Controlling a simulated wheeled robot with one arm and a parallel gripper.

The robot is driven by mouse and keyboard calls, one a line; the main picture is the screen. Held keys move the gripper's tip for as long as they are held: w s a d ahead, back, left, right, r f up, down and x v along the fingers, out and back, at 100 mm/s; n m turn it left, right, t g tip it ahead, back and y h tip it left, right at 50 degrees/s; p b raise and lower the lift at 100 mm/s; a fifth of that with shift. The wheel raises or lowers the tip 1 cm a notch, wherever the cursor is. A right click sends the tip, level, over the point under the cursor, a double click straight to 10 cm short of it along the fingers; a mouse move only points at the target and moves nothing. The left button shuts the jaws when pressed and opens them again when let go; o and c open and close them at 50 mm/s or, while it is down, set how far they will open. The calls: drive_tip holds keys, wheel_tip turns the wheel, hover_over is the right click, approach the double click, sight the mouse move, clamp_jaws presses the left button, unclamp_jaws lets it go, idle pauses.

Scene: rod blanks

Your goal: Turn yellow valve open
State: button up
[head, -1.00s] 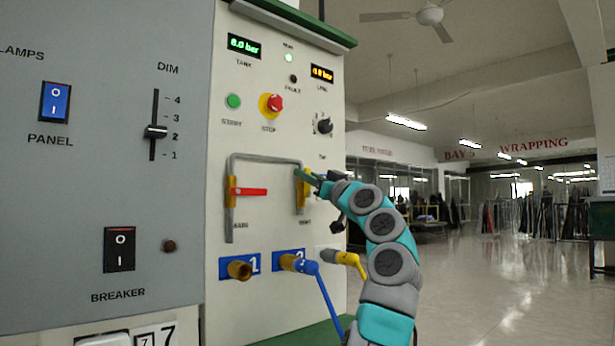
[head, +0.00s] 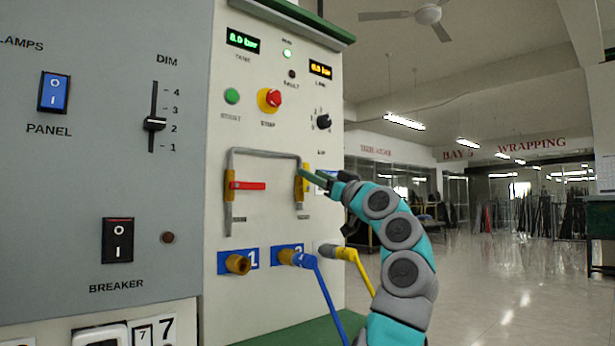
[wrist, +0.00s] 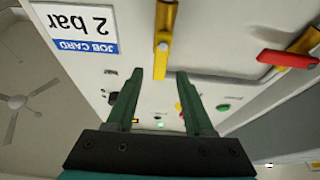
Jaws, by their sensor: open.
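The yellow valve (head: 303,186) sits on the right leg of a grey pipe on the cream panel, partly behind my gripper (head: 308,176). In the wrist view its yellow lever (wrist: 162,45) points along the pipe, in line with it. My gripper (wrist: 159,73) is open, with one green finger on each side of the lever's end. The fingers look empty, and I cannot tell whether either touches the lever. The left valve has a red lever (head: 248,186), set across its pipe; it also shows in the wrist view (wrist: 287,59).
A job card reading 2 bar (wrist: 75,27) is beside the valve. Below are brass port 1 (head: 238,264), a blue hose (head: 318,280) and a yellow hose (head: 350,258). A red stop button (head: 271,98) and a knob (head: 322,122) are above. Open floor lies right.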

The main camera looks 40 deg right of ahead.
drive_tip(key=shift+b+v, duration=0.3)
drive_tip(key=shift+v, duration=1.5)
